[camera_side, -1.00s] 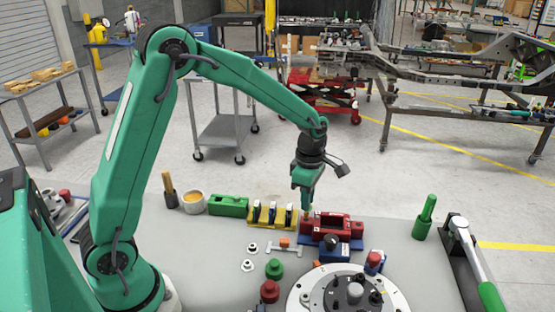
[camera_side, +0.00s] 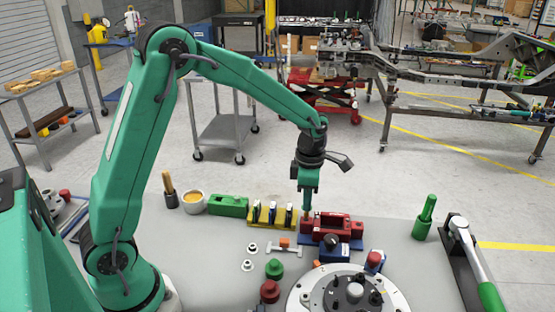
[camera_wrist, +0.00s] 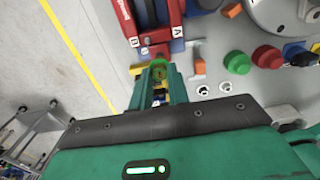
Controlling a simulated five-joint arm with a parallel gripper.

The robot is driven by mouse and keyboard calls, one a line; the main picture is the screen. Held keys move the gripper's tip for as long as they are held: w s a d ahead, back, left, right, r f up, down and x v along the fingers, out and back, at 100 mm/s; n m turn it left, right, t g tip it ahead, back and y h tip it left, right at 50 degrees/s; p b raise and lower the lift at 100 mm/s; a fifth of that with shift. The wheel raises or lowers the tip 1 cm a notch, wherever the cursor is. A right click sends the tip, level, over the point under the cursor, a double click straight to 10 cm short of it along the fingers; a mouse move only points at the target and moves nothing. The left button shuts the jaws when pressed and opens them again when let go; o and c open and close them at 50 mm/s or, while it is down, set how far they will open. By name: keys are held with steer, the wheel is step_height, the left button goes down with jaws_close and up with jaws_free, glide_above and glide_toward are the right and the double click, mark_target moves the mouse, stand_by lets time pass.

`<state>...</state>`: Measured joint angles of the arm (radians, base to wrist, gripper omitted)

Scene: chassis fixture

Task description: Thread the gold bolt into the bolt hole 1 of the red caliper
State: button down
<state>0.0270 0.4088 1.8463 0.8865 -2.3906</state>
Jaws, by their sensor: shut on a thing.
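The red caliper (camera_side: 338,222) sits on a blue base at the middle of the table; it also shows at the top of the wrist view (camera_wrist: 129,20). My gripper (camera_side: 307,210) points straight down at the caliper's left end. In the wrist view its green fingers (camera_wrist: 159,80) are shut on the gold bolt (camera_wrist: 158,73), of which only a small part shows between them. The fingertips are right at the caliper's end. The bolt's tip and bolt hole 1 are hidden, so I cannot tell how deep the bolt is.
A yellow rack (camera_side: 270,216) with several dark-and-white pieces stands just left of the caliper. A round white turntable (camera_side: 312,303) is in front, with green (camera_side: 274,268) and red knobs beside it. A green cylinder (camera_side: 424,222) stands right. The table's front left is clear.

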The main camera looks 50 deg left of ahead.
steer(key=shift+n, duration=1.8)
steer(key=shift+n, duration=1.7)
steer(key=shift+f, duration=1.6)
steer(key=shift+f+m, duration=0.15)
steer(key=shift+m, duration=1.65)
